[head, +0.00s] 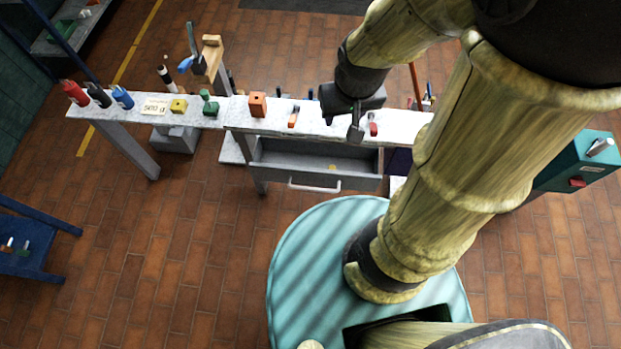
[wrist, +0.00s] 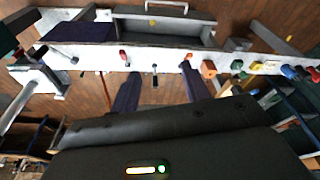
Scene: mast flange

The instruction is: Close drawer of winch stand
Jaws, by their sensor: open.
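The winch stand is a long narrow white-topped bench (head: 225,118) that runs across the head view. Its grey drawer (head: 318,165) hangs under the top and is pulled out toward me, with its inside showing and a small yellow item in it. The pale bar handle (head: 315,187) is on the drawer's front. The wrist view also shows the drawer (wrist: 165,28) and handle (wrist: 167,6) at the top. My gripper (head: 342,120) is open and empty, over the right part of the bench top, apart from the handle. Its two fingers (wrist: 160,92) show spread in the wrist view.
Red, black and blue bottles (head: 98,95), yellow, green and orange blocks (head: 257,104) and small tools stand along the bench top. A teal box (head: 580,165) is at the right. A blue stool or table (head: 30,240) is at the lower left. Brick floor before the drawer's left is clear.

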